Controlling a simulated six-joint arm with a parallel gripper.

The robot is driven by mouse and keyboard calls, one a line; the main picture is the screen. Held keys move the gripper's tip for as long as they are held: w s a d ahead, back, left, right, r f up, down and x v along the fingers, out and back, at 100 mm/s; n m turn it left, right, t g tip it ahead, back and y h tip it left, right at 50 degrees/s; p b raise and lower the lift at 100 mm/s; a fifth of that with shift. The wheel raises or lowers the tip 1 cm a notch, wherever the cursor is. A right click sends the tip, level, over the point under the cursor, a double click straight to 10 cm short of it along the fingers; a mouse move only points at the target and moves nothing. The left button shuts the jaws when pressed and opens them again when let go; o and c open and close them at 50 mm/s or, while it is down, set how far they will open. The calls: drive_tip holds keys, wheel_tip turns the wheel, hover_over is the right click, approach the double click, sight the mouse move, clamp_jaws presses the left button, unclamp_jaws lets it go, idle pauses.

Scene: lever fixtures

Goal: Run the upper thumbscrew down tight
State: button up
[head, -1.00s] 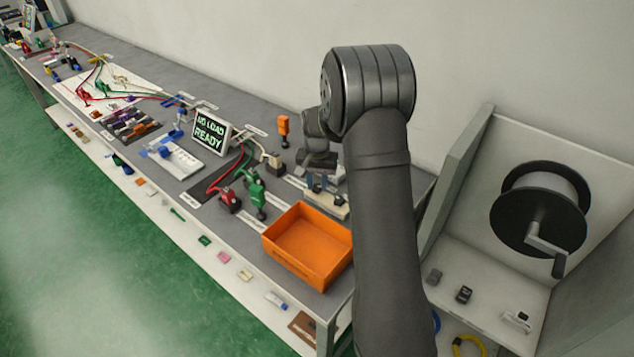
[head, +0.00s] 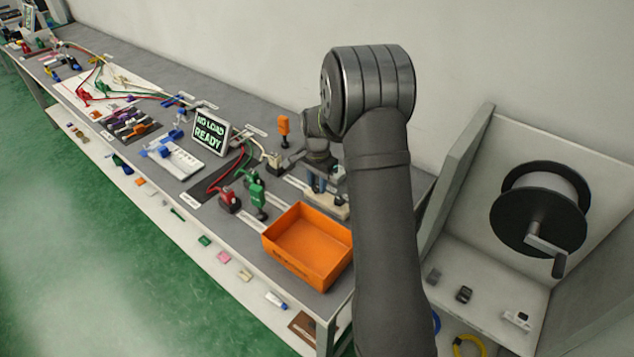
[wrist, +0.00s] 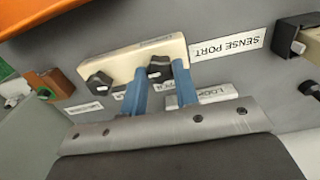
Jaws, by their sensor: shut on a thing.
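A beige block (wrist: 130,62) carries two black lobed thumbscrews. My gripper (wrist: 160,74) has its two blue fingers on either side of one thumbscrew (wrist: 159,69), shut on it. The other thumbscrew (wrist: 100,85) is to the left in the wrist view, clear of the fingers. In the head view the same block (head: 336,211) stands behind the orange bin, with my gripper (head: 317,189) down at it. The thumbscrew in the jaws is hidden there, and I cannot tell how far it is screwed in.
The orange bin (head: 291,262) stands close in front of the block. Red (head: 229,199) and green (head: 257,192) clamp-like parts stand to the left. An orange-topped post (head: 283,125) is behind. A dark socket (wrist: 292,35) sits beyond the SENSE PORT label (wrist: 227,46).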

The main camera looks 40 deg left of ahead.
sight(317, 186)
drive_tip(key=o, duration=1)
drive_tip(key=shift+c, duration=0.2)
wheel_tip(317, 186, up, 18)
drive_tip(key=shift+f, duration=0.25)
wheel_tip(317, 186, down, 18)
drive_tip(key=shift+r, duration=0.25)
idle(0.4)
